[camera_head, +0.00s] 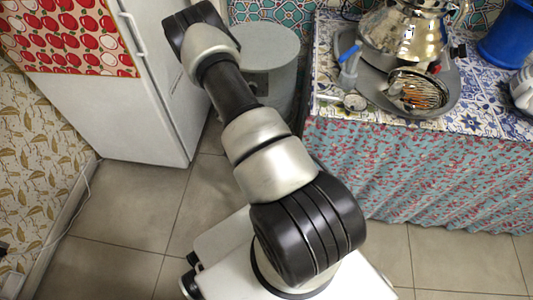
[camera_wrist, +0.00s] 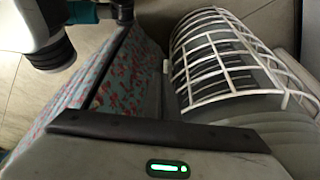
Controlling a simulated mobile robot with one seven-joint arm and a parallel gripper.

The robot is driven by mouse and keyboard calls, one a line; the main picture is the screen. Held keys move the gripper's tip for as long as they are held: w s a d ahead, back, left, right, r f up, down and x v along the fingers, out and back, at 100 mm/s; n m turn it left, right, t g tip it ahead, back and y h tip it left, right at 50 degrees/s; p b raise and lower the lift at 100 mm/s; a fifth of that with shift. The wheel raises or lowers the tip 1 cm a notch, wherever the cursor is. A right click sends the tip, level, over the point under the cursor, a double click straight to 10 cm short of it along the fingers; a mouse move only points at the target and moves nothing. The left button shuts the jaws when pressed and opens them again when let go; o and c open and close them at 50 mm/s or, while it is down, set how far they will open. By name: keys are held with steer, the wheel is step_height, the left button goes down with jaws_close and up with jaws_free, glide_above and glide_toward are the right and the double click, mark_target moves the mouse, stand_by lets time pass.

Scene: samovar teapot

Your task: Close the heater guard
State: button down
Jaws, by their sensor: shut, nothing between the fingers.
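The heater guard (camera_wrist: 225,60) is a curved cage of white wire bars in the upper right of the wrist view. It lies against a grey rounded body (camera_wrist: 290,135), and how far it stands open I cannot tell. In the head view a grey round-topped cylinder (camera_head: 265,50) stands between the fridge and the table; no guard shows on it there. My gripper (camera_wrist: 160,128) fills the bottom of the wrist view as a grey body with a dark bar and a green light. It is shut and empty. The guard appears beyond it, and contact is not clear.
A white fridge (camera_head: 165,100) stands left of the cylinder. On the right is a table with a patterned cloth (camera_head: 400,170), which also hangs close by in the wrist view (camera_wrist: 125,75). A samovar (camera_head: 410,30) and tray stand on it. Tiled floor (camera_head: 130,215) is clear at left.

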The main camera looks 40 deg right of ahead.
steer(key=p+v, duration=0.3)
steer(key=v, duration=0.6)
steer(key=w+a+f+n+t+y+b, duration=0.1)
steer(key=w+a+f+n+y, duration=0.1)
steer(key=a+f+n, duration=0.3)
steer(key=w+a+f+n+y, duration=0.1)
steer(key=w+a+n, duration=0.15)
steer(key=a, duration=0.45)
steer(key=s+a+f+n+g+b, duration=0.2)
steer(key=s+a+f+n+g, duration=0.4)
steer(key=s+a+n, duration=0.4)
steer(key=s+d+f+n+h+b, duration=0.2)
steer(key=s+d+f+n+h, duration=0.15)
steer(key=d+n+h, duration=0.5)
steer(key=w+d+r+n+t+h+b, duration=0.1)
steer(key=w+d+n+t+h, duration=0.1)
steer(key=w+n+t, duration=0.3)
steer(key=w+d+n+t+h+b, duration=0.1)
steer(key=w+d+n+t+h, duration=0.15)
steer(key=n, duration=0.35)
steer(key=r+b+x, duration=0.1)
steer(key=x, duration=1.2)
steer(key=shift+w+d+r+g+b, duration=0.25)
steer(key=shift+d+g+b, duration=0.1)
steer(key=shift+d, duration=0.15)
